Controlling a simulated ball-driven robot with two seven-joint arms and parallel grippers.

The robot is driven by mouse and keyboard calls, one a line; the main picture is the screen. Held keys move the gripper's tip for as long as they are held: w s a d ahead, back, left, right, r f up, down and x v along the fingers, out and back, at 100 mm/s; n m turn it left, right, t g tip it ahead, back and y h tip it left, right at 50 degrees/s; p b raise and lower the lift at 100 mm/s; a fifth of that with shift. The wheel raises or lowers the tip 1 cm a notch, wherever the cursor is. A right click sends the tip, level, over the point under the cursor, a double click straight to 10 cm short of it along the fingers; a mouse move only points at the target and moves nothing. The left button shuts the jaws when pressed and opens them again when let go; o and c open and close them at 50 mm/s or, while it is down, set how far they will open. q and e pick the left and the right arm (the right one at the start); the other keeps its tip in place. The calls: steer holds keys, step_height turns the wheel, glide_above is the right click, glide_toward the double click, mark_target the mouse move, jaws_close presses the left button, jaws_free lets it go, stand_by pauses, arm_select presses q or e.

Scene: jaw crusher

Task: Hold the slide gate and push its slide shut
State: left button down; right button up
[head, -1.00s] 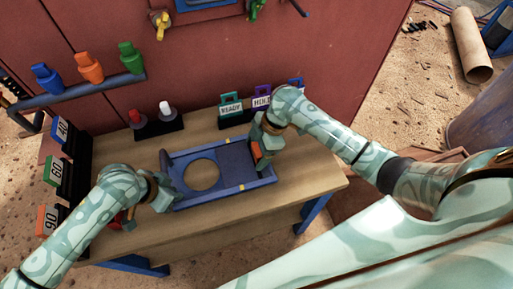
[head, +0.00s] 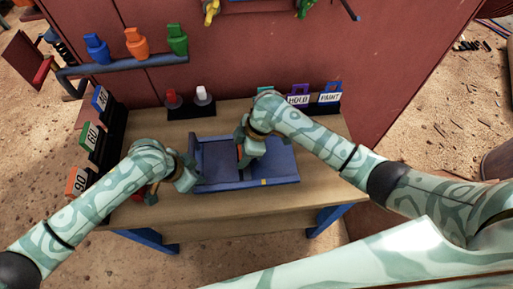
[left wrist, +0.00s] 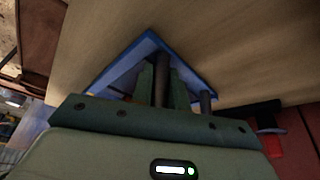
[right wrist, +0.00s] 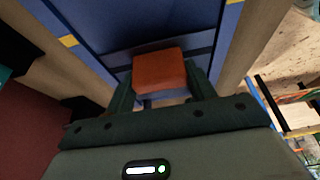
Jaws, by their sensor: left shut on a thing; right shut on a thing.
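The blue slide gate (head: 283,181) lies flat on the wooden table. Its dark blue slide (head: 217,157) sits in the left part of the frame, and no round opening shows. My left gripper (head: 188,176) is shut on the gate's left end; the left wrist view shows its fingers at the blue edge (left wrist: 197,80). My right gripper (head: 243,158) is shut on the slide's orange handle, a block that shows clearly between the fingers in the right wrist view (right wrist: 158,72). The right gripper partly hides the handle and slide in the head view.
The table (head: 330,150) has bare wood around the gate. Behind stand red and white pegs (head: 203,96) and tags, including HOLD (head: 298,97) and PAINT (head: 330,97). Numbered tags (head: 92,137) line the left edge. Coloured bottle shapes (head: 136,43) sit on a wall shelf.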

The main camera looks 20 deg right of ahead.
arm_select(q)
steer(key=shift+s+d, duration=0.1)
steer(key=shift+d, duration=0.15)
arm_select(e)
steer(key=shift+a+r, duration=0.1)
steer(key=shift+a, duration=0.2)
steer(key=o, duration=1.4)
steer(key=shift+d, duration=0.1)
arm_select(q)
steer(key=shift+a, duration=0.1)
arm_select(e)
steer(key=shift+d, duration=0.1)
steer(key=v, duration=1.1)
steer(key=shift+d+r, duration=0.15)
steer(key=shift+r, duration=0.2)
arm_select(q)
steer(key=c, duration=1.3)
jaws_free()
steer(key=shift+a, duration=0.1)
